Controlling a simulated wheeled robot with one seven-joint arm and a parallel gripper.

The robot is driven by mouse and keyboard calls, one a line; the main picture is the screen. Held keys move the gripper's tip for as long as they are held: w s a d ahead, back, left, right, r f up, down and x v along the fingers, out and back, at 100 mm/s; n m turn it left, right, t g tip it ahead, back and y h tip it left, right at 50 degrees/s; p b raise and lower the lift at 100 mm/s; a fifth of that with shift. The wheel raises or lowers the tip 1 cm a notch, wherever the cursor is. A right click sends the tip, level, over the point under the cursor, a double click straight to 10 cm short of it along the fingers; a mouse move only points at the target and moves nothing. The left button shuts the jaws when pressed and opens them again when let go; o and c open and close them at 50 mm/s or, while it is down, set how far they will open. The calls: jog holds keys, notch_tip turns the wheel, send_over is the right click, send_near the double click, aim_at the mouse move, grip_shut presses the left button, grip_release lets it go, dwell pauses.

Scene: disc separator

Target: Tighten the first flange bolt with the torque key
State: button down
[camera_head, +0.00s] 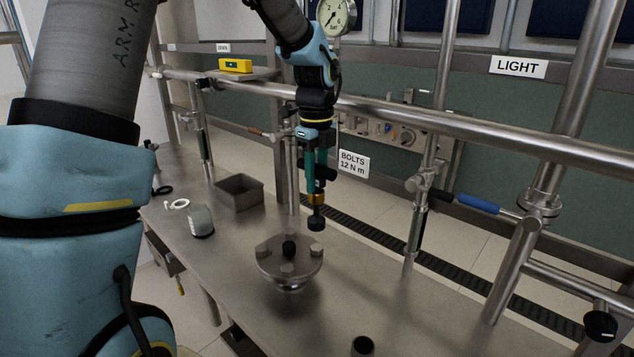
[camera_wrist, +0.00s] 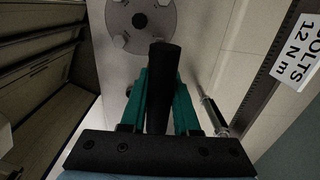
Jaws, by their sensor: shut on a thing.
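The round metal flange (camera_head: 270,266) stands on the steel bench, with several pale bolt heads around its top and a dark knob (camera_head: 289,248) at its middle. One bolt head (camera_head: 316,250) is at its right side. My gripper (camera_head: 318,188) is shut on the torque key (camera_head: 316,221), a dark tool with a yellow band, held upright. The key's lower end is above the flange's back right side, apart from it. In the wrist view the dark key (camera_wrist: 163,75) lies between my teal fingers, and the flange (camera_wrist: 158,35) is at the top, partly cut off.
A grey open bin (camera_head: 239,194), a grey cylinder (camera_head: 201,222) and a white ring (camera_head: 177,204) are on the bench to the left. A steel rail (camera_head: 440,120) runs behind my gripper. A "BOLTS 12 N m" sign (camera_head: 353,163) hangs behind. A short tube (camera_head: 362,346) stands in front.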

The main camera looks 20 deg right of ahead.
aim_at(317, 202)
jog(key=shift+r+p, duration=0.1)
jog(key=shift+p, duration=0.2)
jog(key=shift+f+b, duration=1.1)
jog(key=shift+f, duration=1.25)
jog(key=n, duration=0.5)
jog(key=shift+s, duration=0.1)
jog(key=n, duration=0.5)
jog(key=shift+p, duration=0.3)
jog(key=shift+f+b, duration=0.3)
jog(key=shift+f, duration=0.5)
